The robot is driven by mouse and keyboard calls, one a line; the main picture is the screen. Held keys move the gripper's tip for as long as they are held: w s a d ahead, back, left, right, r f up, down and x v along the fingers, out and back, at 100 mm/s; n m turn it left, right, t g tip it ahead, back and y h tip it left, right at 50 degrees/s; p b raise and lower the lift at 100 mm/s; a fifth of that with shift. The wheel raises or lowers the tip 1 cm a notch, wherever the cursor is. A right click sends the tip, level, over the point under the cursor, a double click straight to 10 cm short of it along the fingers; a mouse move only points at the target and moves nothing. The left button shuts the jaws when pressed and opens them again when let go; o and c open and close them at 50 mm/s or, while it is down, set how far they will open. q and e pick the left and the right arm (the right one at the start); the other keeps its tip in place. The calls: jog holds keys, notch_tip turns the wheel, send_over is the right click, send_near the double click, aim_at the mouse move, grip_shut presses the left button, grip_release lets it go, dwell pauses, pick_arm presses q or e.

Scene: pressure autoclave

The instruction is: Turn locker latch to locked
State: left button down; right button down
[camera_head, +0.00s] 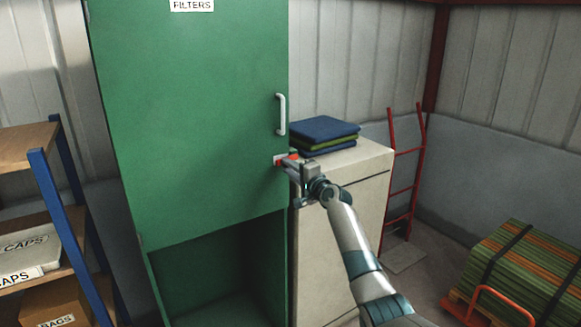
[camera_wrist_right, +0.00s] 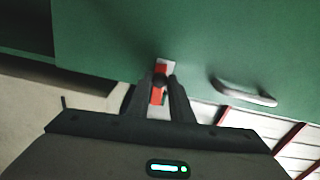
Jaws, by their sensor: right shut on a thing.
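The green locker (camera_head: 190,110) stands at the left centre with its upper door shut. The locker latch (camera_head: 280,159) is a small red piece on a pale plate near the door's right edge, below the handle. In the right wrist view the red latch (camera_wrist_right: 159,84) shows between the dark fingers. My right gripper (camera_head: 291,163) reaches it from the right and is shut on it; the wrist view shows the same gripper (camera_wrist_right: 158,92). The fingers partly hide the latch, so its exact angle is hard to tell. My left gripper is not in view.
A grey door handle (camera_head: 281,114) sits just above the latch; it also shows in the wrist view (camera_wrist_right: 245,93). A pale cabinet (camera_head: 345,200) with folded cloths (camera_head: 324,130) stands close on the right. A red hand truck (camera_head: 407,170) leans behind it. Shelves (camera_head: 25,145) stand left.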

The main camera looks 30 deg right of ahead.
jog(key=shift+r+m+p, duration=0.3)
jog(key=shift+r+m, duration=0.1)
jog(key=shift+m, duration=0.2)
jog(key=c, duration=1.6)
grip_release()
jog(key=shift+s+f, duration=0.1)
jog(key=shift+s, duration=0.05)
jog(key=s+b, duration=0.1)
jog(key=s, duration=0.4)
jog(key=s+d+b, duration=0.1)
jog(key=s, duration=0.5)
jog(key=s+b, duration=0.2)
jog(key=s, duration=0.4)
jog(key=shift+d, duration=0.25)
